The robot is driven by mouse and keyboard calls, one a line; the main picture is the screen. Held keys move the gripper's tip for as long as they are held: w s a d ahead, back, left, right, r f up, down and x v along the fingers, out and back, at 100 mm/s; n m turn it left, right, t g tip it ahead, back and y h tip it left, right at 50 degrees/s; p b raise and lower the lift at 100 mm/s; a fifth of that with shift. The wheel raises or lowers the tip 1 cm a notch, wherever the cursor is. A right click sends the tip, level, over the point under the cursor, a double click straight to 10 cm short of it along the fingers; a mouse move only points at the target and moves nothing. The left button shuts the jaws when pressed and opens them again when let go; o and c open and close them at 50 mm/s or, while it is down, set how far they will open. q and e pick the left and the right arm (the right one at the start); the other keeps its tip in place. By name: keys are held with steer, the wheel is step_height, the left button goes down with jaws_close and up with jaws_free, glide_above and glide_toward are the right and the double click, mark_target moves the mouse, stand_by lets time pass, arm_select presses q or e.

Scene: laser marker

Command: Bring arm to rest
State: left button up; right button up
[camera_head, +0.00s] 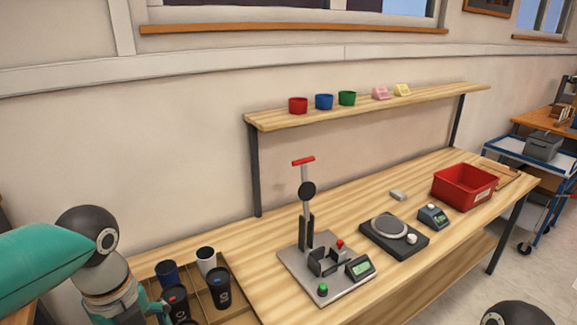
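My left arm (50,262) comes in from the left with a teal link and a black joint. Its lower part bends down to the bottom edge, beside the wooden tray of cups. Dark and teal parts show at its lower end, but I cannot make out fingers or whether they hold anything. Of my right arm, only a black rounded part (515,314) shows at the bottom right edge. My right gripper is out of view.
The wooden tray (233,311) holds several dark cups and a white one. A press with a red handle (303,161), a round-plated scale (390,226) and a red bin (465,187) stand on the workbench (345,205). A shelf (270,121) holds several small coloured items.

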arm_select(q)
steer(key=d+f+n+h, duration=0.1)
steer(key=d+f+n, duration=0.25)
steer(key=f, duration=0.45)
steer(key=d+f+n+h, duration=0.1)
steer(key=d+f+n, duration=0.1)
steer(key=f+n, duration=0.5)
steer(key=d+f+n+h, duration=0.1)
steer(key=d+f+n, duration=0.2)
steer(key=f, duration=0.7)
steer(key=s+d+f+n+b, duration=0.1)
steer(key=s+f+n+b, duration=0.1)
steer(key=f, duration=0.5)
steer(key=s+d+f+n+b, duration=0.1)
steer(key=s+f+n+b, duration=0.1)
steer(key=s+f+n, duration=0.2)
steer(key=s+d+f+n+h+b, duration=0.1)
steer(key=s+f+n+b, duration=0.1)
steer(key=f+n, duration=0.6)
steer(key=shift+s+f+t+b, duration=0.3)
steer(key=shift+s+f+b, duration=0.15)
steer(key=shift+f, duration=0.35)
arm_select(e)
step_height(320, 180, down, 7)
